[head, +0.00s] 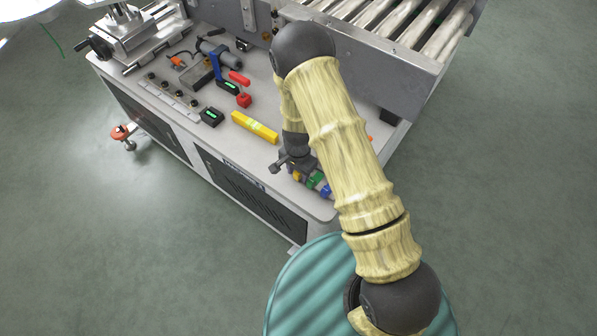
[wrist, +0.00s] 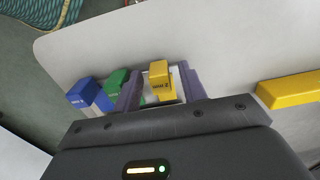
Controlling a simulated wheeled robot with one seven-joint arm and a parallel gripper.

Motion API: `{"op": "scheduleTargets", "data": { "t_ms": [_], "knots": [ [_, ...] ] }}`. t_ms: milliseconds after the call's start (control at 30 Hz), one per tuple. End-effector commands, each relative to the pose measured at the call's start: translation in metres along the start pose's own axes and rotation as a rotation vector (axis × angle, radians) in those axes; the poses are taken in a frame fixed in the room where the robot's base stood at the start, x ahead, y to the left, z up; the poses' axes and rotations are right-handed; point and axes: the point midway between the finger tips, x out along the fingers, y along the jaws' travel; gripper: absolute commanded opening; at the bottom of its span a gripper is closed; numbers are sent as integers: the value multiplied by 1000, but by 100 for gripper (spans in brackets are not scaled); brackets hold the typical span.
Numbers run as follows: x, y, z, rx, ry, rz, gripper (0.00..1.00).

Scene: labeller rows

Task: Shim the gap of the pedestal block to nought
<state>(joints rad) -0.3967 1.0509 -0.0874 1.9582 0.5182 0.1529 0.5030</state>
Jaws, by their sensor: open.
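My gripper (head: 292,166) is low over the front right part of the bench top. In the wrist view its two purple fingers (wrist: 161,78) stand apart on either side of a yellow-topped shim piece (wrist: 159,72) with small dark lettering. I cannot tell whether either finger touches it. A green-topped piece (wrist: 114,84) and a blue-topped piece (wrist: 79,93) stand to its left. In the head view the green piece (head: 314,181) and blue piece (head: 326,190) show beside my gripper. I cannot tell which thing is the pedestal block.
A yellow bar (head: 255,127) lies left of my gripper; it shows in the wrist view (wrist: 291,90). A roller conveyor (head: 400,22) rises behind. The front right bench corner is near.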

Motion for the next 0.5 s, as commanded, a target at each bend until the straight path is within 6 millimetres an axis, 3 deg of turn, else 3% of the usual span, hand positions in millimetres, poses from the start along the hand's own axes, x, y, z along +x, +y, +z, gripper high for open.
{"op": "scheduleTargets", "data": {
  "t_ms": [200, 400, 500],
  "knots": [
    [0, 0, 0, 0, 0, 0, 40],
    [0, 0, 0, 0, -1, 0, 1],
    [0, 0, 0, 0, -1, 1, 0]
  ]
}}
